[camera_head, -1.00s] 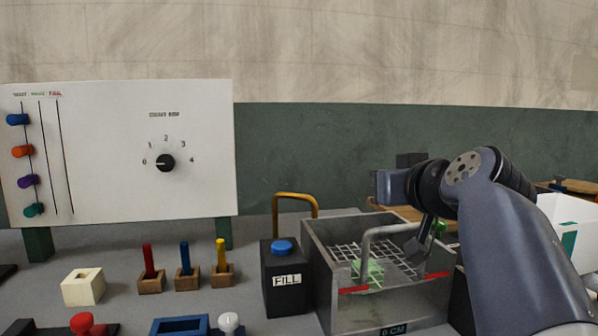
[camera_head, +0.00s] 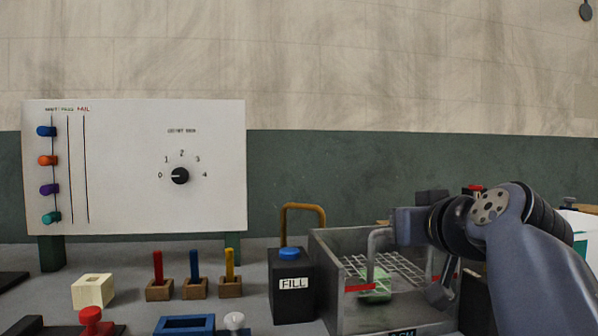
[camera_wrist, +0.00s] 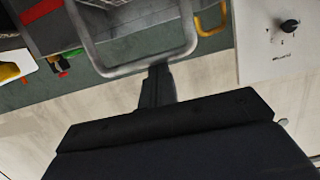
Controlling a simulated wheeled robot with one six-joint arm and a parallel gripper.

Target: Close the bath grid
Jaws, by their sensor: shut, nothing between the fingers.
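The bath (camera_head: 340,295) is an open grey metal tank at the lower right of the head view. Its wire grid (camera_head: 405,268) lies inside, near the rim, and a green block (camera_head: 376,284) shows at it. A thick grey bent handle (camera_head: 374,250) rises at the grid's front; in the wrist view it is a large loop (camera_wrist: 138,65). My gripper (camera_wrist: 158,72) is shut and empty. Its tips are right at the loop's bar in the wrist view; I cannot tell whether they touch. In the head view my arm covers the bath's right side.
A black FILL box (camera_head: 291,300) with a blue button stands just left of the bath, with a yellow bar (camera_head: 303,207) behind. A white panel (camera_head: 120,180) with a dial and sliders stands at the left. Wooden blocks with coloured pegs (camera_head: 194,290) are in front of it.

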